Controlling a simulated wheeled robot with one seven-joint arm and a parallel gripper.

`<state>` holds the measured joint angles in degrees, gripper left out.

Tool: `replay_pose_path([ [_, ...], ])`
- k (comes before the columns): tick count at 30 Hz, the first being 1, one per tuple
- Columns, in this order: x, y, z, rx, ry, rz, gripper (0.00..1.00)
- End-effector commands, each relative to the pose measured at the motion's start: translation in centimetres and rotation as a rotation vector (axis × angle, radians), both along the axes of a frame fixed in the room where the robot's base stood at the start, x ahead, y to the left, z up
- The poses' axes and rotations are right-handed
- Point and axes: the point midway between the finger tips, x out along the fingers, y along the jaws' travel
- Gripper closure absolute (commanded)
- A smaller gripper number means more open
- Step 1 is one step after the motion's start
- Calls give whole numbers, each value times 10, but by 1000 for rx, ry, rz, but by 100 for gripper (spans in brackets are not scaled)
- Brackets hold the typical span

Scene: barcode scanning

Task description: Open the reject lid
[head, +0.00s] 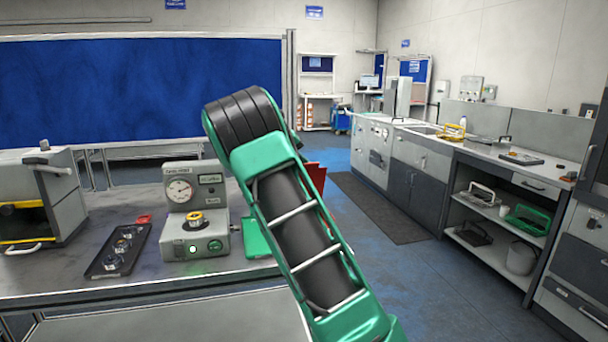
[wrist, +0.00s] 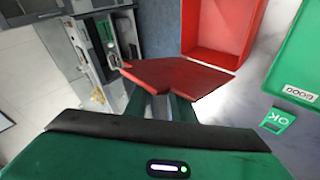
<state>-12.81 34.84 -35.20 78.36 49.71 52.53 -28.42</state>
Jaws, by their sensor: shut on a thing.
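The red reject bin (wrist: 225,22) shows in the wrist view at top centre, and I see into its open inside. The red lid (wrist: 178,78) stands out from the bin's near edge, tilted away from the opening. My gripper (wrist: 158,98) is shut on the lid at its near edge; the exact grip spot is partly hidden by the lid. In the head view a red panel, likely the lid (head: 316,177), shows behind my arm. My gripper is hidden there by the arm.
A green bin labelled GOOD (wrist: 300,60) stands right of the red bin, with a green OK tag (wrist: 278,120) near it. On the bench are a gauge station (head: 195,215), a dark tray of parts (head: 118,250) and a grey machine (head: 40,200).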

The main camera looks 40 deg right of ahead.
Motion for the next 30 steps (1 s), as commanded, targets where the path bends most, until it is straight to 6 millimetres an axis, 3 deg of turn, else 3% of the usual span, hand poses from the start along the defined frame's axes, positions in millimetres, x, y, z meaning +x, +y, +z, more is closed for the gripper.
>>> replay_pose_path([
  [5,0,0,1,0,-1,-1,100],
  [6,0,0,1,0,-1,-1,75],
  [8,0,0,1,0,-1,-1,61],
  [9,0,0,1,0,-1,-1,59],
  [20,1,4,4,0,-1,1,59],
  [30,8,45,41,-2,-1,2,59],
])
